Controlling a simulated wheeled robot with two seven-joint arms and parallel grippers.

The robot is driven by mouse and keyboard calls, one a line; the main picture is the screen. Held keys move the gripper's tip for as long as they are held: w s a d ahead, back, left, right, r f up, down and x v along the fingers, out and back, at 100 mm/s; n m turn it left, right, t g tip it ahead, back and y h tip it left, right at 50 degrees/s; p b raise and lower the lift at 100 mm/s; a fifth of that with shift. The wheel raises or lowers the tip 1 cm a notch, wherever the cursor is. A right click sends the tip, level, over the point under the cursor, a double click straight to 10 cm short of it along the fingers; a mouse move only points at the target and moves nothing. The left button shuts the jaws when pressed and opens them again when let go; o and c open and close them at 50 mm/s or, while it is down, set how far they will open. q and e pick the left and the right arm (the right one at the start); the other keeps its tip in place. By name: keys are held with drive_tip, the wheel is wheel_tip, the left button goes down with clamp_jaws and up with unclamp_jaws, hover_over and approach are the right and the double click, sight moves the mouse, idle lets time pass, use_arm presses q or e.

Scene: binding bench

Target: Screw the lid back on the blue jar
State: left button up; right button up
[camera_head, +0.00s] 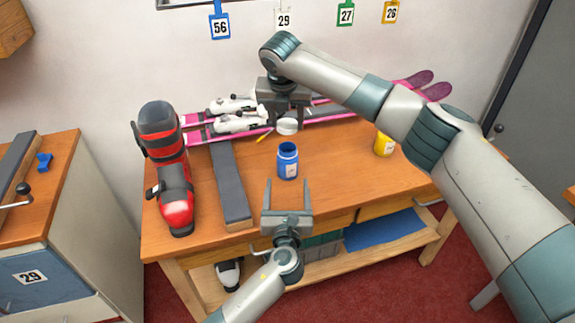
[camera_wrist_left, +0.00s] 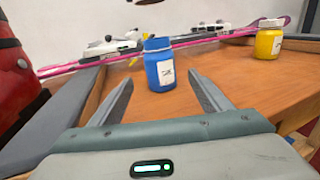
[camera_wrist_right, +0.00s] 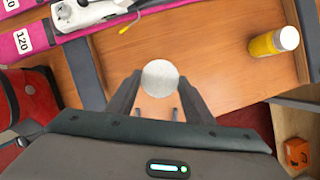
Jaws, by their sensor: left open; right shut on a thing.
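The blue jar (camera_head: 287,163) stands upright on the wooden bench with its mouth uncovered. It also shows in the left wrist view (camera_wrist_left: 159,68), ahead of and between the fingers. My left gripper (camera_head: 287,184) is open and low on the near side of the jar, its fingers pointing at it and apart from it. My right gripper (camera_head: 286,114) is shut on the white lid (camera_head: 287,126), held above and a little behind the jar in the head view. The lid shows as a round disc in the right wrist view (camera_wrist_right: 160,77). The jar cannot be made out there.
A yellow jar (camera_head: 383,145) stands to the right on the bench (camera_head: 340,190). Pink skis (camera_head: 320,111) with white bindings lie along the back. The bench between the jars is clear.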

sight(287, 168)
use_arm(q)
drive_tip(key=w, duration=1.1)
drive_tip(key=shift+w, duration=0.2)
drive_tip(key=shift+c, duration=0.7)
drive_tip(key=c, duration=1.4)
drive_tip(key=shift+c, duration=0.2)
use_arm(e)
drive_tip(key=shift+f, duration=2.45)
